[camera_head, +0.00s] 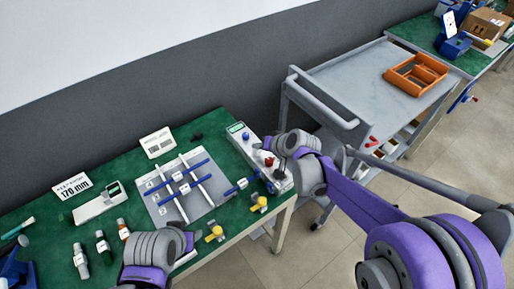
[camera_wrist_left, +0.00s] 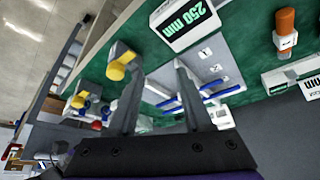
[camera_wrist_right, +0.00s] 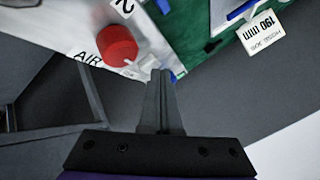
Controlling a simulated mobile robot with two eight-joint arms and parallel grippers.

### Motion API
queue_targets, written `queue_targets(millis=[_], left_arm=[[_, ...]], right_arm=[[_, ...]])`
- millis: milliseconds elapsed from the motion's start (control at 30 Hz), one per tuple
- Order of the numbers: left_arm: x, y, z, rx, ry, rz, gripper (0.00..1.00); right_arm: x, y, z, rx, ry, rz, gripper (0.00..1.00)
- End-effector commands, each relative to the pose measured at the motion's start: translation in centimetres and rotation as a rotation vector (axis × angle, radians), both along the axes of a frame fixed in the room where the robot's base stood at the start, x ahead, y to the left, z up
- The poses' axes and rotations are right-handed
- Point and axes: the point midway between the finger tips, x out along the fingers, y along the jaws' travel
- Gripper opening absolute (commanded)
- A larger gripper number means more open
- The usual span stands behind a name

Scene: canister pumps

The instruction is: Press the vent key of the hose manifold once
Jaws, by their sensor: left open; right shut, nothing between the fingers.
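Which part is the vent key is unclear. My left gripper (camera_wrist_left: 152,85) is open and empty, above the table.
A grey board (camera_head: 157,204) with blue and white rails lies left of the manifold. Yellow-knobbed fittings (camera_head: 258,204) stand at the table's front edge. Signs (camera_head: 72,186) and small bottles (camera_head: 81,262) are further left. A grey cart (camera_head: 340,75) stands to the right.

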Motion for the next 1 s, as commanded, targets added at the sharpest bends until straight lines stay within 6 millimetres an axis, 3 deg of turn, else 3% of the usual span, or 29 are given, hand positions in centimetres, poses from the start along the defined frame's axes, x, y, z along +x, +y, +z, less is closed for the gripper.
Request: queue_targets(millis=[300, 667, 1000], left_arm=[[0.3, 0.0, 1.2, 0.000, -0.005, 0.000, 0.50], [0.3, 0.0, 1.2, 0.000, -0.005, 0.000, 0.50], [0.9, 0.0, 3.5, 0.000, -0.017, 0.000, 0.50]], right_arm=[[0.0, 0.0, 1.6, -0.001, 0.000, 0.001, 0.00], [0.0, 0.0, 1.7, 0.000, 0.000, 0.000, 0.00], [0.1, 0.0, 4.9, -0.001, -0.002, 0.001, 0.00]])
